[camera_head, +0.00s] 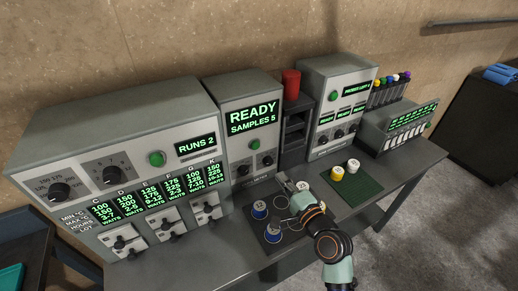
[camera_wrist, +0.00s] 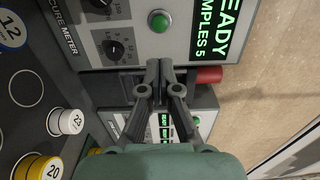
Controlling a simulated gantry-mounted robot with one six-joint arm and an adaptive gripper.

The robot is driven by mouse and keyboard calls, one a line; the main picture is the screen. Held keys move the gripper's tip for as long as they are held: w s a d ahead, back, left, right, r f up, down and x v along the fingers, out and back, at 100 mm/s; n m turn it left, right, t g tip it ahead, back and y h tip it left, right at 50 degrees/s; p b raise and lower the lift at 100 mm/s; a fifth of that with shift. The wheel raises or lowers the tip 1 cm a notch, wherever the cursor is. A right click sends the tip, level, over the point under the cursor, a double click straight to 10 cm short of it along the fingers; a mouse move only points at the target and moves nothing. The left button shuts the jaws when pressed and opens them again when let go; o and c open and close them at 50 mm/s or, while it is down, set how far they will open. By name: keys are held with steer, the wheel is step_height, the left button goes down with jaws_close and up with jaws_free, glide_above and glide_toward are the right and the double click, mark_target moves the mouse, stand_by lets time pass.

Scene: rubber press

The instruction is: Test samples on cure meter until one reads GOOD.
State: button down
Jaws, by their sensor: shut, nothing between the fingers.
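The cure meter (camera_head: 238,115) is the grey machine whose screen reads READY, SAMPLES 5. Its name, a green button (camera_wrist: 160,21) and a dial (camera_wrist: 115,47) show in the wrist view. My gripper (camera_wrist: 160,66) is shut and empty in front of its panel; in the head view it is low by the front of the meter. Two blue-sided samples (camera_head: 260,209) stand on a dark tray with round places. A yellow sample (camera_head: 353,167) and a pale one (camera_head: 337,174) stand on a green mat. In the wrist view, samples 12 (camera_wrist: 10,30), 23 (camera_wrist: 68,121) and 20 (camera_wrist: 42,168) show.
A red cylinder (camera_head: 291,84) tops a dark rack beside the meter. Another machine (camera_head: 337,90) stands to the right, then a rack of coloured-cap tubes (camera_head: 388,90). The table's right front is clear.

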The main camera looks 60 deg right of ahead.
steer(key=shift+w, duration=0.1)
steer(key=b+x, duration=0.2)
steer(key=x, duration=1.2)
steer(key=shift+b+x, duration=0.7)
steer(key=shift+x, duration=0.05)
steer(key=shift+f, duration=0.1)
steer(key=shift+a+p, duration=0.2)
steer(key=shift+p, duration=0.2)
steer(key=p, duration=0.3)
glide_toward(256, 147)
steer(key=v, duration=0.5)
